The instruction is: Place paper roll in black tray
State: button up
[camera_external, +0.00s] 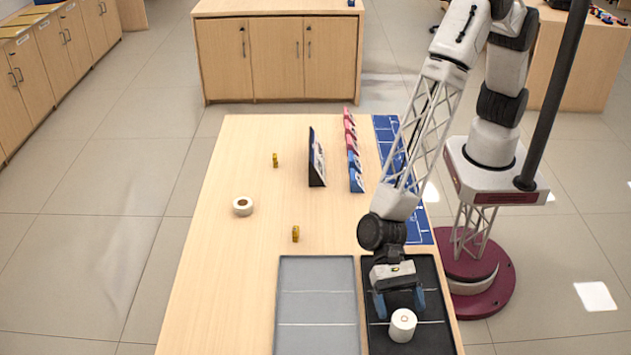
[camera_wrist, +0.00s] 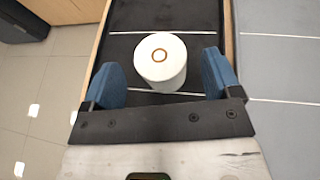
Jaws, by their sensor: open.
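The white paper roll (camera_external: 403,325) stands upright in the black tray (camera_external: 379,343), near the tray's front part. My gripper (camera_external: 399,305) is open above the black tray, just behind the roll in the external view. In the wrist view, the paper roll (camera_wrist: 160,62) shows its round top with a brown core ring. It lies between and slightly beyond the blue fingertips of my gripper (camera_wrist: 160,68), with a gap on each side. The black tray (camera_wrist: 195,15) also shows there, under the roll.
A grey tray (camera_external: 317,300) adjoins the black tray on the left. A tape roll (camera_external: 243,206) and two small yellow items (camera_external: 275,160) (camera_external: 296,233) lie on the wooden counter (camera_external: 225,290). Upright brochure racks (camera_external: 317,160) stand farther back. The counter's left side is mostly clear.

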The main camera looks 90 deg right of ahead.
jog(key=v, duration=0.9)
jog(key=shift+r, duration=0.1)
jog(key=shift+d, duration=0.1)
dwell(0.7)
jog(key=d+r+n+h, duration=0.25)
jog(key=d+r, duration=0.45)
jog(key=d, duration=0.4)
jog(key=d+r+n+h, duration=0.1)
jog(key=d+r+n, duration=0.3)
jog(key=d+r, duration=0.5)
jog(key=d+r+n+h, duration=0.1)
jog(key=d+r+n, duration=0.3)
jog(key=d, duration=0.9)
jog(key=s+d+r+n+t+h, duration=0.1)
jog(key=s+d+r+h, duration=0.1)
jog(key=s+d, duration=0.4)
jog(key=s+d+r+n+t+h, duration=0.2)
jog(key=s+d, duration=0.5)
jog(key=d, duration=1)
jog(key=s+d+r+n+t+h, duration=0.2)
jog(key=s+d+r+h, duration=0.2)
jog(key=d, duration=0.8)
jog(key=s+h, duration=0.1)
jog(key=s, duration=0.1)
jog(key=shift+s+d, duration=0.25)
jog(key=shift+s, duration=0.15)
